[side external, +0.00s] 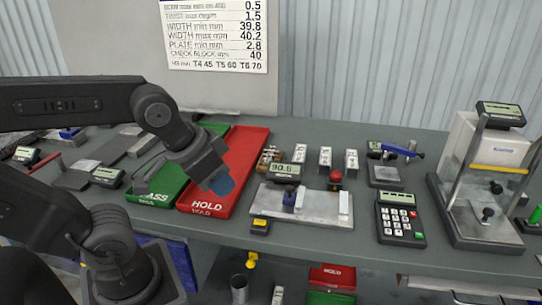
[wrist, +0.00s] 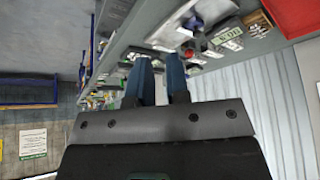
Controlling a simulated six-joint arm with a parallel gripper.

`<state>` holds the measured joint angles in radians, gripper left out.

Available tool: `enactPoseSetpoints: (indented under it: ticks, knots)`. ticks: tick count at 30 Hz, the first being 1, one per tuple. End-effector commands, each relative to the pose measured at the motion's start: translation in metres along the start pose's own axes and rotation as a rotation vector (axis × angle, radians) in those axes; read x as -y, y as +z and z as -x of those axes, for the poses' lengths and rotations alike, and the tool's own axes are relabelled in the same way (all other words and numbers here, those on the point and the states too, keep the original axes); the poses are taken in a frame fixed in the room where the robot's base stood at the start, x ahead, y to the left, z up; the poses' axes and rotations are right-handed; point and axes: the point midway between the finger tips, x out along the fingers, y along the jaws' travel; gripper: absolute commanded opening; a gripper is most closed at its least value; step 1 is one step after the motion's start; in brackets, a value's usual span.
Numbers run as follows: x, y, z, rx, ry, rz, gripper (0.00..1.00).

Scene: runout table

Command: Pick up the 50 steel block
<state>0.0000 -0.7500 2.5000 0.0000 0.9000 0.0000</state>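Three small pale steel blocks stand in a row behind the gauge: a left block (side external: 299,153), a middle block (side external: 325,157) and a right block (side external: 351,160). Their markings are too small to read, so I cannot tell which one is the 50. My gripper (side external: 221,183) hangs over the front part of the red HOLD tray (side external: 248,150), left of the blocks and apart from them. In the wrist view its two blue fingers (wrist: 161,78) stand apart with nothing between them.
A gauge (side external: 320,208) with a display reading about 90.5 and a red knob stands in front of the blocks. The green PASS tray (side external: 152,199) lies left of the red tray. A keypad (side external: 400,219) and a framed press (side external: 485,225) stand at the right.

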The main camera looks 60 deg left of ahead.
Motion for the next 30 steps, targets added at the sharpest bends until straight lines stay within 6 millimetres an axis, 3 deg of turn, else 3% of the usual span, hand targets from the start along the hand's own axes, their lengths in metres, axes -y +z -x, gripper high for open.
enactPoseSetpoints:
  ticks: [5,8,14,21,27,30]
  knots:
    - [0.001,-0.003,0.001,0.002,-0.002,-0.004,0.16]
    - [0.005,-0.018,0.003,0.02,-0.011,-0.029,0.16]
    - [0.033,-0.087,0.001,0.111,-0.036,-0.161,0.16]
    - [0.092,-0.173,-0.026,0.241,-0.025,-0.351,0.16]
    - [0.159,-0.223,-0.069,0.341,0.025,-0.502,0.16]
    - [0.196,-0.237,-0.096,0.384,0.062,-0.574,0.16]
